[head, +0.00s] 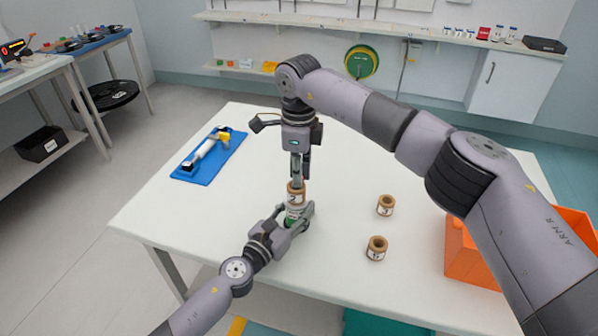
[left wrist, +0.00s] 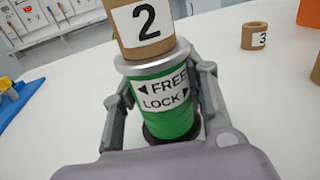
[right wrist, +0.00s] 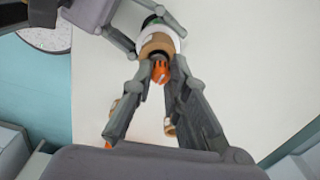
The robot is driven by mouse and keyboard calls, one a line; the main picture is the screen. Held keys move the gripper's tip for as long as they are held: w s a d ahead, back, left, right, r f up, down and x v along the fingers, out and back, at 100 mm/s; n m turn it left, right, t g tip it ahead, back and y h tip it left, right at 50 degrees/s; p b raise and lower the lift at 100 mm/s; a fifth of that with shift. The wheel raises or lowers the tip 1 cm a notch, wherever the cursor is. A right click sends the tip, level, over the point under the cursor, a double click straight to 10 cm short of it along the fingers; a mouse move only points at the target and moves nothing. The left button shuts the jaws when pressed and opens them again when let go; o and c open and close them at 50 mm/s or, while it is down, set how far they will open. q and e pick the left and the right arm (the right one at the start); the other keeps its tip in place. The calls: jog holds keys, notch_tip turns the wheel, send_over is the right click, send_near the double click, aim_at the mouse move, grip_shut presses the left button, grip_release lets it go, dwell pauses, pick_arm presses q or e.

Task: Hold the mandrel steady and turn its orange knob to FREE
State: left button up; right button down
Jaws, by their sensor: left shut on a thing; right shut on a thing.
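The mandrel stands upright on the white table. Its green body (left wrist: 165,108) carries a label with FREE and LOCK and arrows, and a brown core marked 2 (left wrist: 145,25) sits above it. My left gripper (head: 296,217) is shut around the green body; its fingers also show on both sides in the left wrist view. My right gripper (head: 297,177) points straight down at the mandrel's top. In the right wrist view its fingers are closed on the orange knob (right wrist: 161,73). The knob is hidden in the head view, and I cannot read its setting.
Two loose brown cores (head: 385,205) (head: 376,248) stand to the right of the mandrel. An orange bin (head: 461,258) is at the table's right end. A blue mat (head: 228,152) with a white and yellow tool lies at the left. The table front left is clear.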

jog(key=m, duration=0.4)
jog(key=shift+m, duration=0.3)
jog(key=m, duration=0.3)
jog(key=shift+m, duration=0.4)
jog(key=m, duration=0.4)
jog(key=shift+a, duration=0.15)
jog(key=shift+m, duration=2.1)
jog(key=c, duration=1.5)
grip_release()
jog(key=shift+a, duration=0.1)
jog(key=shift+c, duration=0.2)
jog(key=shift+r, duration=0.1)
